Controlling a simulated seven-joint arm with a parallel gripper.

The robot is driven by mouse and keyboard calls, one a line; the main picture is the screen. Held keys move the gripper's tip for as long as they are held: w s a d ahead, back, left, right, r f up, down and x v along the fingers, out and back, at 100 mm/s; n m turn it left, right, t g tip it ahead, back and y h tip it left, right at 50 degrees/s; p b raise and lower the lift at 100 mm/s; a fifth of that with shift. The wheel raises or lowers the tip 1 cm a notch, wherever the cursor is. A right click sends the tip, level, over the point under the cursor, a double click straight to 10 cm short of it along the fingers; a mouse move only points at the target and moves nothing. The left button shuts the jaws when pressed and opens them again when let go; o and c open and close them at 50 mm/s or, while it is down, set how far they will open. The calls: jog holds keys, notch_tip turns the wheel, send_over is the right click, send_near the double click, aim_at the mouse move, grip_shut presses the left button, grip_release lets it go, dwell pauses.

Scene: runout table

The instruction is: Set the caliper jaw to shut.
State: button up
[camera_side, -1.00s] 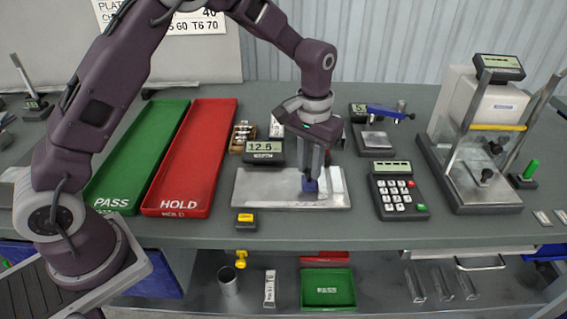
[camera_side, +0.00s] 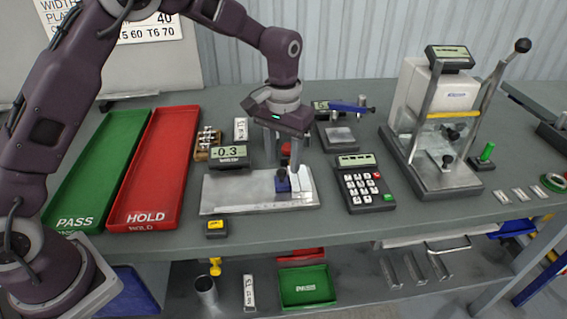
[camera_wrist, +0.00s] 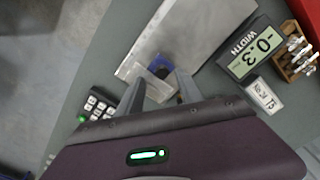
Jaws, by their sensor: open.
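The caliper is a flat silver plate (camera_side: 235,194) with a blue sliding jaw (camera_side: 283,182) towards its right end, beside a pale upright block (camera_side: 301,180). The blue jaw appears against or very close to the pale block; a gap is hard to make out. The width display (camera_side: 229,155) reads -0.3, also in the wrist view (camera_wrist: 256,47). My gripper (camera_side: 283,155) is open and empty near the back edge of the plate. In the wrist view, its fingers (camera_wrist: 157,84) are spread, with the blue jaw (camera_wrist: 158,64) beyond them.
A red HOLD tray (camera_side: 153,170) and green PASS tray (camera_side: 95,170) lie to the left. A keypad (camera_side: 364,184) stands right of the plate, a small blue-armed stand (camera_side: 337,137) behind it. A yellow-topped block (camera_side: 216,227) sits in front. A press-like stand (camera_side: 440,165) is farther right.

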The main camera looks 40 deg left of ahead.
aim_at(283, 171)
notch_tip(283, 171, up, 5)
jog(key=shift+r, duration=0.1)
jog(key=s+a+r+t, duration=0.3)
jog(key=s+a+r, duration=0.1)
jog(key=s+r, duration=1)
jog(key=s+a+f+t, duration=0.1)
jog(key=s+f, duration=0.1)
jog(key=s, duration=0.6)
jog(key=s+a+f+m+t, duration=0.1)
jog(key=s+f, duration=0.1)
jog(key=s, duration=0.6)
jog(key=shift+t, duration=0.3)
